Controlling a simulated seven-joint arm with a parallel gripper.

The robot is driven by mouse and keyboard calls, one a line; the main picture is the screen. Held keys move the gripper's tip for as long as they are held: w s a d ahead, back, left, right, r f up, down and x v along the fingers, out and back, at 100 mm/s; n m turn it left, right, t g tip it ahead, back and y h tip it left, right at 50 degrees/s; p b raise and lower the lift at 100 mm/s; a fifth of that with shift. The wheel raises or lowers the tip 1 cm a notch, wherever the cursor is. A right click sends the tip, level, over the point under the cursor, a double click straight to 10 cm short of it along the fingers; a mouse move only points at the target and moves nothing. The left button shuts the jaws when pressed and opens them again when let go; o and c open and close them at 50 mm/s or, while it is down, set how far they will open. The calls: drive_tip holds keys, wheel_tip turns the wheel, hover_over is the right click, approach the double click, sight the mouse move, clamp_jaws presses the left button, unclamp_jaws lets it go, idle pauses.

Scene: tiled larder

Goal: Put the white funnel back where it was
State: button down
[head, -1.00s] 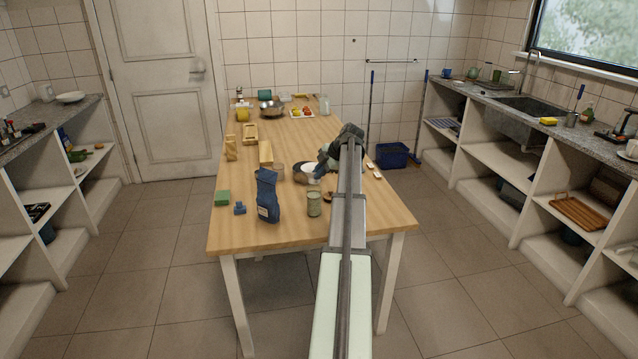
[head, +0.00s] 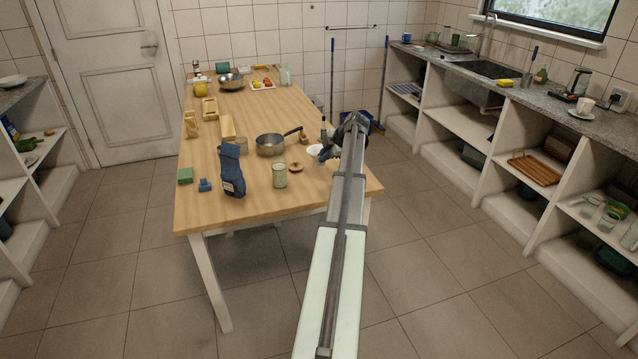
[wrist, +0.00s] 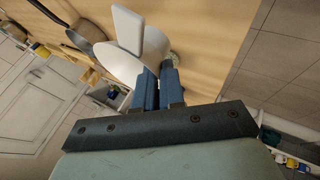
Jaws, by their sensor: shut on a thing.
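The white funnel (head: 314,150) is at my gripper (head: 324,154), near the right side of the wooden table. In the wrist view the funnel (wrist: 128,62) shows large, with a flat white tab sticking up, and the blue fingers (wrist: 158,88) are shut on its near side. It appears held above the tabletop; the exact gap cannot be told. My arm hides part of the table's right edge.
A saucepan (head: 270,145) stands left of my gripper, its handle pointing towards the arm. A green tin (head: 280,175), a small brown item (head: 296,167) and a blue bag (head: 232,171) stand nearer the front. Table room (head: 310,187) is clear in front of the gripper.

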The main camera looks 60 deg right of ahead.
drive_tip(key=shift+w+d+r, duration=0.1)
drive_tip(key=shift+w+d, duration=0.1)
drive_tip(key=shift+d, duration=0.3)
drive_tip(key=shift+a+f, duration=0.15)
drive_tip(key=shift+f, duration=4.7)
drive_tip(key=shift+f, duration=0.15)
drive_tip(key=c, duration=1.2)
unclamp_jaws()
drive_tip(key=shift+c, duration=0.2)
drive_tip(key=v, duration=1.2)
